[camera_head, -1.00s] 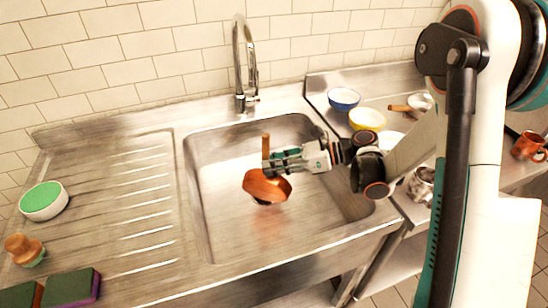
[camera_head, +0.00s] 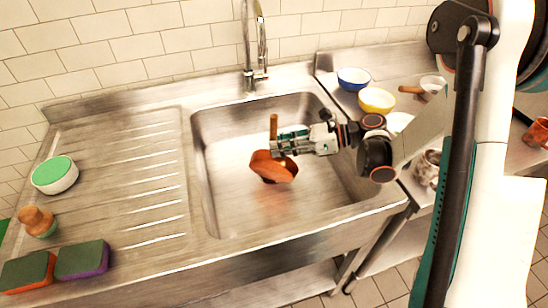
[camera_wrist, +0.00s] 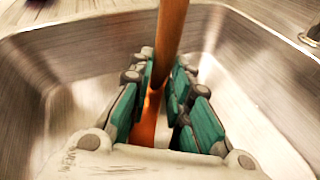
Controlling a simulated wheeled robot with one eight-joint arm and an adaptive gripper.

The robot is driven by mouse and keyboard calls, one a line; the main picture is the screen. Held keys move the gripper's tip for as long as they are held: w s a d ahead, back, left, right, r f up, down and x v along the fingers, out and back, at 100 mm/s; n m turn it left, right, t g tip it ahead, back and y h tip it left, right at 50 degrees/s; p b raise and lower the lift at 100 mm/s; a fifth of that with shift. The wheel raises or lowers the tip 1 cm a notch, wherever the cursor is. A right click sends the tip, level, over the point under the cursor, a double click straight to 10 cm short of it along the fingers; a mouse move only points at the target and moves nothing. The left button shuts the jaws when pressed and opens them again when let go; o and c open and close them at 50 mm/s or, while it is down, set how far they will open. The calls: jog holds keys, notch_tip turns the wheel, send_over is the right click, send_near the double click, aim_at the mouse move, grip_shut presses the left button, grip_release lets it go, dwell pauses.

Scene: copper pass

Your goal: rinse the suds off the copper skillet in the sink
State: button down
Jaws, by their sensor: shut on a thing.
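The copper skillet (camera_head: 274,168) is held tilted in the sink basin (camera_head: 222,205), with its handle (camera_head: 273,125) pointing up. My gripper (camera_head: 280,145) is shut on the handle. In the wrist view the brown handle (camera_wrist: 170,30) stands between my green-padded fingers (camera_wrist: 165,95), and a little of the orange pan shows below them. The inner face of the skillet is mostly turned away or hidden, and I cannot tell whether suds are on it. The chrome faucet (camera_head: 253,45) rises behind the basin, and no water stream shows.
The ribbed drainboard (camera_head: 120,150) lies left of the sink, with a green-topped white bowl (camera_head: 54,176), a wooden-topped brush (camera_head: 38,222) and two sponges (camera_head: 82,260). Right of the sink are a blue bowl (camera_head: 353,79), a yellow bowl (camera_head: 376,100) and a wooden-handled pan (camera_head: 430,86).

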notch_tip(320, 180, up, 21)
jog(key=p, duration=1.2)
jog(key=shift+p, duration=0.4)
dwell(1.2)
jog(key=shift+r, duration=0.1)
dwell(1.9)
jog(key=shift+r+p, duration=1.15)
jog(key=shift+r, duration=0.8)
